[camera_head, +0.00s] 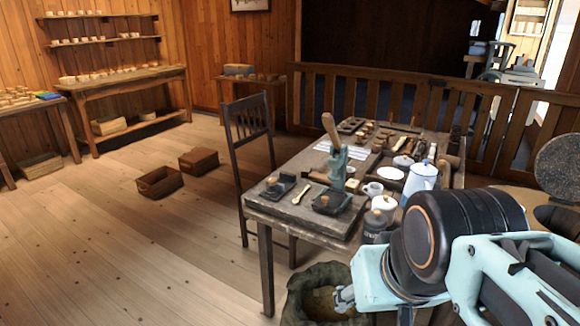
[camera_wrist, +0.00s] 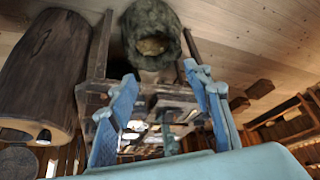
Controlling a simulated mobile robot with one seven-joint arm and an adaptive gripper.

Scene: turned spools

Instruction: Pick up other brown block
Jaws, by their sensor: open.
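Several small brown pieces (camera_head: 361,131) lie among the things on the wooden table (camera_head: 305,218); they are too small for me to tell which is the brown block. A small brown piece (camera_head: 318,177) lies left of the green hand press (camera_head: 338,165). My gripper (camera_wrist: 160,74) is open and empty in the wrist view, its blue fingers spread apart. In the head view it is low, beside the table's near end and next to the sack (camera_head: 322,276), mostly hidden by my arm.
White mugs (camera_head: 373,189), a white coffee pot (camera_head: 420,182) and a dark jar (camera_head: 376,225) crowd the table's near right. A chair (camera_head: 250,145) stands at its left. Two brown boxes (camera_head: 159,182) sit on the floor.

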